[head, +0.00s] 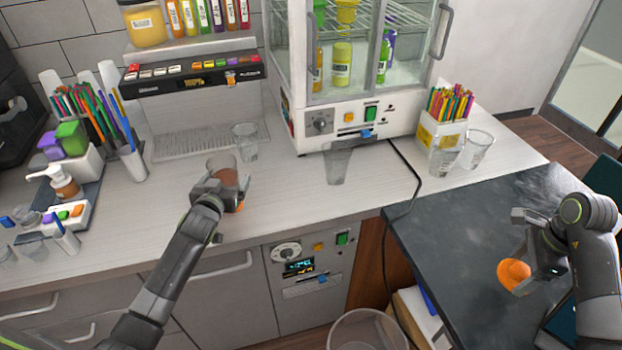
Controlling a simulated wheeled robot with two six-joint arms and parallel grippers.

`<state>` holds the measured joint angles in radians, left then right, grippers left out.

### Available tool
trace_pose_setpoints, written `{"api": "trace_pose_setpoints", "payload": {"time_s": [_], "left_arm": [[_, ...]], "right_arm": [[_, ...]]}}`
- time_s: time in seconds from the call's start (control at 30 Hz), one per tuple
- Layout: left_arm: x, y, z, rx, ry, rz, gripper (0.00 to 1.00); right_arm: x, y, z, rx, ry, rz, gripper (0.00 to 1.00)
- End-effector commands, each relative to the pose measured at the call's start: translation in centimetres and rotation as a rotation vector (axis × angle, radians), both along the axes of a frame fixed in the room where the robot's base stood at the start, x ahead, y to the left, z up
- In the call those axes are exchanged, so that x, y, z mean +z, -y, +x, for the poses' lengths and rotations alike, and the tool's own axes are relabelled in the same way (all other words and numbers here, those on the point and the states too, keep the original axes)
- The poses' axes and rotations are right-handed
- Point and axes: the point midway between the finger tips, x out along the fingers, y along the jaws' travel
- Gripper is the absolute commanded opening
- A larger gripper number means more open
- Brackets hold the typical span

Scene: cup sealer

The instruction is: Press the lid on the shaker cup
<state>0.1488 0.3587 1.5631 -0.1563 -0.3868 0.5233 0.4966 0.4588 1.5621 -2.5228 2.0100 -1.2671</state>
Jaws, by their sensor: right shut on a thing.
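My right gripper (535,240) is over the dark counter at the right, shut on a clear cup-like piece with a round orange part (514,272). Whether the orange part is a lid or contents is unclear. My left gripper (222,195) is at a clear cup with brown contents (221,167) on the white counter; its fingers are partly hidden, so its grip is unclear. A grey, see-through tapered cup (338,165) stands in front of the glass cabinet. I cannot tell which cup is the shaker cup.
A clear cup (245,142) stands behind the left gripper. The glass-doored cabinet (345,115) stands at the back. A straw box (440,135) and clear cups (477,148) are to its right. A bin (366,330) is below. The white counter's middle front is clear.

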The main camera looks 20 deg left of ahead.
Motion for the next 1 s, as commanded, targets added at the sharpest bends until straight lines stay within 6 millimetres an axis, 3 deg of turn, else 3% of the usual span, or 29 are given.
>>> {"api": "trace_pose_setpoints", "payload": {"time_s": [0.1, 0.6, 0.83, 1.0], "left_arm": [[0.0, 0.0, 0.0, 0.000, 0.000, 0.000, 0.87], [0.2, 0.0, 0.0, -0.002, 0.005, 0.000, 0.23], [0.3, 0.0, 0.0, -0.002, 0.005, 0.000, 0.23], [1.5, 0.0, 0.1, -0.002, 0.005, 0.000, 0.23]], "right_arm": [[0.0, 0.0, 0.0, 0.000, 0.000, 0.000, 0.51], [0.0, 0.0, 0.0, 0.000, 0.000, 0.000, 0.51], [0.1, 0.0, 0.0, 0.000, 0.000, 0.000, 0.51], [1.3, 0.0, 0.0, 0.000, 0.000, 0.000, 0.51]]}}
